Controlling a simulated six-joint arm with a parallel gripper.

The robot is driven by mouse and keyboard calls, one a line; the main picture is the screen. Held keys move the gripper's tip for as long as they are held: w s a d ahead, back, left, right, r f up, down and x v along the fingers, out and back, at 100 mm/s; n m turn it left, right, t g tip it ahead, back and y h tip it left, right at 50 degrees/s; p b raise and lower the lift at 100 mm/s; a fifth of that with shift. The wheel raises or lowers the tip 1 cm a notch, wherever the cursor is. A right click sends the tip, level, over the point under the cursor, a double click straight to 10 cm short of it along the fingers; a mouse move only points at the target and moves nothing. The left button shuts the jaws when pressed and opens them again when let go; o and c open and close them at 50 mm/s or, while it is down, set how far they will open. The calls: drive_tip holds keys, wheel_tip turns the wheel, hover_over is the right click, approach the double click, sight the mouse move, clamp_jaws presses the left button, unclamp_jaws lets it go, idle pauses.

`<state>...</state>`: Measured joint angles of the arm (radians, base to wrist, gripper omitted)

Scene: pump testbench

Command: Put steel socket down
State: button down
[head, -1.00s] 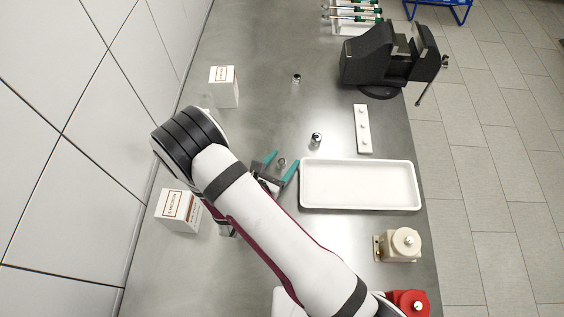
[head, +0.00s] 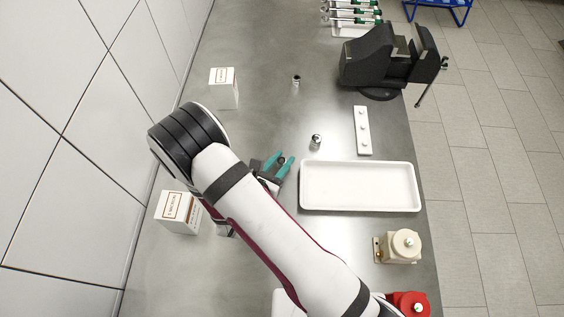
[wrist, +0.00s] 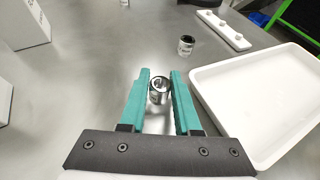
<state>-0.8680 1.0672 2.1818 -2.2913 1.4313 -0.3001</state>
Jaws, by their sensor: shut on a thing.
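My gripper (head: 280,161) has teal fingers shut on a small shiny steel socket (wrist: 159,90), with its round open end facing up. In the wrist view the socket is between the two fingertips (wrist: 159,84), near the bare grey bench top. I cannot tell whether its base touches the bench. In the head view the held socket (head: 281,160) is small and partly hidden by the fingers. A second socket (head: 316,141) stands up and right of my gripper, and a third (head: 296,81) stands farther back.
A white tray (head: 360,209) lies right of my gripper. A white strip with pegs (head: 362,130) is behind it, then a black vise (head: 378,65). White boxes (head: 223,88) (head: 178,212) stand at left. A beige pump part (head: 399,246) is at lower right.

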wheel_tip(320, 180, up, 8)
drive_tip(key=s+a+n+y, duration=0.1)
drive_tip(key=s+a, duration=0.1)
drive_tip(key=a, duration=0.1)
drive_tip(key=s+a+f+n+y, duration=0.1)
drive_tip(key=s+a+n+y, duration=0.1)
drive_tip(key=s+a, duration=0.1)
drive_tip(key=s+a+f+n+t+y, duration=0.1)
drive_tip(key=s+a+n+y, duration=0.1)
drive_tip(key=a, duration=0.2)
drive_tip(key=shift+s, duration=0.35)
drive_tip(key=shift+y, duration=0.3)
wheel_tip(320, 180, down, 7)
drive_tip(key=shift+f, duration=0.1)
drive_tip(key=c, duration=0.6)
unclamp_jaws()
drive_tip(key=shift+f, duration=0.1)
